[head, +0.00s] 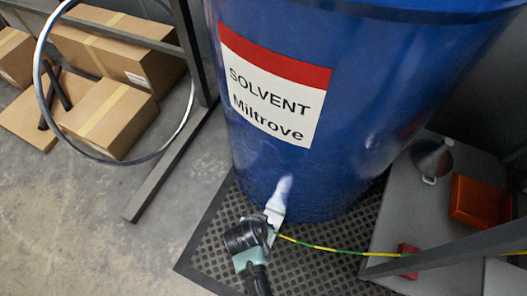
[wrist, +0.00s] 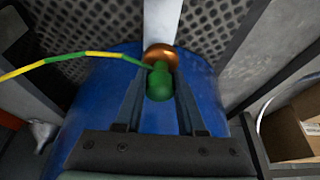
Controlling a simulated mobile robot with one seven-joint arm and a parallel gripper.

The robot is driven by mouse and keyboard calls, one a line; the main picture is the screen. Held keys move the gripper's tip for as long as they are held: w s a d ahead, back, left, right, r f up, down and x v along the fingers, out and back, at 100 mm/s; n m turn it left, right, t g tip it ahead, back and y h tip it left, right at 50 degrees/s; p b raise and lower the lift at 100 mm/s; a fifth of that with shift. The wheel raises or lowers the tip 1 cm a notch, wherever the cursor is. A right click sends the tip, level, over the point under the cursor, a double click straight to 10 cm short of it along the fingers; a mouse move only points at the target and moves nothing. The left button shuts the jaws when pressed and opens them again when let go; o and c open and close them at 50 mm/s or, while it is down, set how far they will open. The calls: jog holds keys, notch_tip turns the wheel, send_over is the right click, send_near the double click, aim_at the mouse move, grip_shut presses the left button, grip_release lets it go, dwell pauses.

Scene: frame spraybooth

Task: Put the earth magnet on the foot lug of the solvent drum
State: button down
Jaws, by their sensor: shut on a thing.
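The solvent drum (head: 265,120) is a big blue drum with a red and white label, standing on a perforated dark mat. Its foot lug (head: 276,204) is a pale metal strip low on its front; in the wrist view the lug (wrist: 162,22) runs down from the top edge. My gripper (head: 268,231) is low in front of the lug. In the wrist view my gripper (wrist: 160,76) is shut on the earth magnet (wrist: 159,84), a green body with a copper disc. The disc overlaps the lug's end in that view; I cannot tell if they touch.
A green-yellow wire (head: 330,246) runs from the magnet to a red block (head: 408,260) at right. Cardboard boxes (head: 110,115) and a frame with a hoop (head: 165,150) stand left.

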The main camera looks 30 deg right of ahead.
notch_tip(320, 180, down, 2)
jog(key=shift+s+d+b, duration=0.1)
jog(key=shift+d+b, duration=0.05)
jog(key=shift+b, duration=0.2)
notch_tip(320, 180, down, 10)
jog(key=b, duration=0.7)
jog(key=shift+r, duration=0.2)
jog(key=shift+f, duration=0.15)
jog(key=c, duration=0.5)
grip_release()
jog(key=p+v, duration=0.8)
jog(key=v, duration=0.4)
